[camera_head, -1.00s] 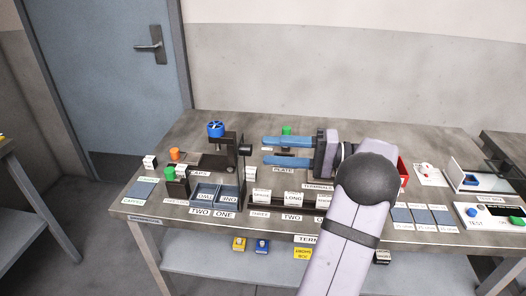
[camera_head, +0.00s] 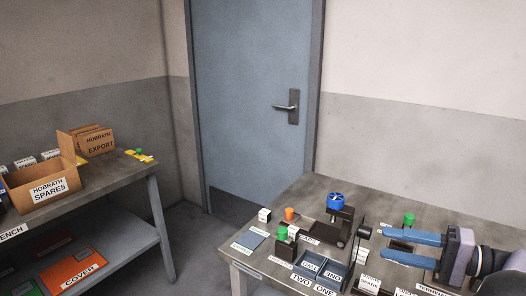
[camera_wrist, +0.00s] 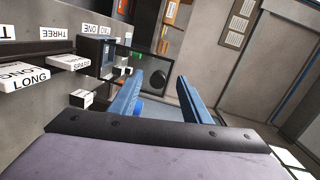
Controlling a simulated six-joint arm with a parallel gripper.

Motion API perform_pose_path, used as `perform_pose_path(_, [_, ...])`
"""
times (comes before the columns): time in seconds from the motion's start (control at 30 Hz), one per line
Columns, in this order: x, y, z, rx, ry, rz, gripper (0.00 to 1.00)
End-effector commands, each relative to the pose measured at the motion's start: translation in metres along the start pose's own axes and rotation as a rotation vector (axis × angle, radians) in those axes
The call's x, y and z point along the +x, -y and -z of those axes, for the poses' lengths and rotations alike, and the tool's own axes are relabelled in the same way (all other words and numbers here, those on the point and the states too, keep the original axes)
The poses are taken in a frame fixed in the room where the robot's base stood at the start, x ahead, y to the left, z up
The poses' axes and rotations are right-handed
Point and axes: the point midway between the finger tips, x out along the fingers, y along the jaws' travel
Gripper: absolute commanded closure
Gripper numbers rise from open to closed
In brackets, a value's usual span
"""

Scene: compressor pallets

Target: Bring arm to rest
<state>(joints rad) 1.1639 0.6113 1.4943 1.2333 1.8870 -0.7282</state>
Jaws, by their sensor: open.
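My gripper (camera_head: 388,246) is at the lower right in the head view, above the main table (camera_head: 325,187). Its two blue fingers point left and stand apart with nothing between them. In the wrist view the fingers (camera_wrist: 170,100) are also apart and empty. Part of my arm is cut off at the right edge of the head view. Left of the fingers stands a dark fixture with a blue handwheel (camera_head: 336,201); I cannot tell its exact distance from them.
Blue-grey trays (camera_head: 311,270), an orange knob (camera_head: 290,213) and green knobs (camera_head: 282,233) sit on the table. At left is a bench (camera_head: 115,178) with an open cardboard box (camera_head: 35,188) and an EXPORT box (camera_head: 97,143). A closed blue door (camera_head: 250,90) stands behind.

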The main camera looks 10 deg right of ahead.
Motion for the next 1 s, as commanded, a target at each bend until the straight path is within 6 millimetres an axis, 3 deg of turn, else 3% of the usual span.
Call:
perform_pose_path(0.03, [0.014,0.019,-0.007,0.012,0.043,-0.044,0.57])
perform_pose_path(0.17, [0.062,0.034,-0.046,0.076,0.193,-0.233,0.57])
perform_pose_path(0.3, [0.113,0.018,-0.113,0.151,0.367,-0.532,0.57])
perform_pose_path(0.4, [0.129,0.004,-0.159,0.150,0.455,-0.742,0.57])
perform_pose_path(0.53, [0.129,-0.008,-0.210,0.058,0.537,-0.999,0.57])
perform_pose_path(0.7, [0.116,-0.016,-0.249,-0.163,0.588,-1.232,0.57])
perform_pose_path(1.0, [0.107,-0.017,-0.268,-0.465,0.601,-1.347,0.57])
